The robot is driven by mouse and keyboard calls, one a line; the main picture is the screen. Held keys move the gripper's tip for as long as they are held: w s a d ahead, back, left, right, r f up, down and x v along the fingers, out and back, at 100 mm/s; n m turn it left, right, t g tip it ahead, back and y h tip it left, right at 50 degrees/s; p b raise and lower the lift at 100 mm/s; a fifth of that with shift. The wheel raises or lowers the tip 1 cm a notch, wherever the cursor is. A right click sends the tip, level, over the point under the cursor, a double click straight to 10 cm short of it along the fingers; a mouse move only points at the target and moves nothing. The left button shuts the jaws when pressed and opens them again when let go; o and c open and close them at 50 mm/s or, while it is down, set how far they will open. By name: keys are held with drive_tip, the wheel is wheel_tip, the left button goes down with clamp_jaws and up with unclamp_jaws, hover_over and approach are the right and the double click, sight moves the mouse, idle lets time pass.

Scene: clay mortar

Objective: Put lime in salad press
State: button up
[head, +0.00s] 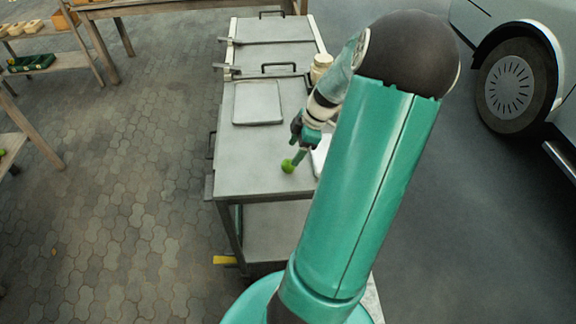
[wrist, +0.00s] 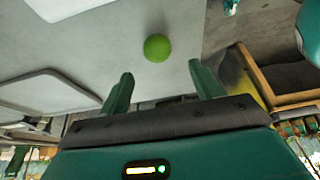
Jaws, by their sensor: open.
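The lime (head: 288,166) is a small green ball on the near part of the grey cart top. It also shows in the wrist view (wrist: 157,47), just beyond my fingertips and between their lines. My gripper (head: 297,160) is low over the cart beside the lime. In the wrist view my gripper (wrist: 160,70) has its two green fingers spread apart with nothing between them. I cannot pick out a salad press for certain. A pale item (head: 320,153) on the cart is partly hidden behind my arm.
A grey tray (head: 257,103) lies on the cart (head: 232,180), farther back. A cream jar (head: 321,66) stands at the cart's right edge. A parked vehicle (head: 515,85) is at the right. Wooden tables (head: 50,62) are at the left, with open paving between.

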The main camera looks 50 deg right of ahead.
sight(289, 161)
drive_tip(key=x, duration=0.6)
drive_tip(key=shift+d+f, duration=0.15)
drive_tip(key=shift+f, duration=0.25)
drive_tip(key=shift+c, duration=0.4)
drive_tip(key=c, duration=1.1)
drive_tip(key=shift+o, duration=0.2)
drive_tip(key=shift+r, duration=0.15)
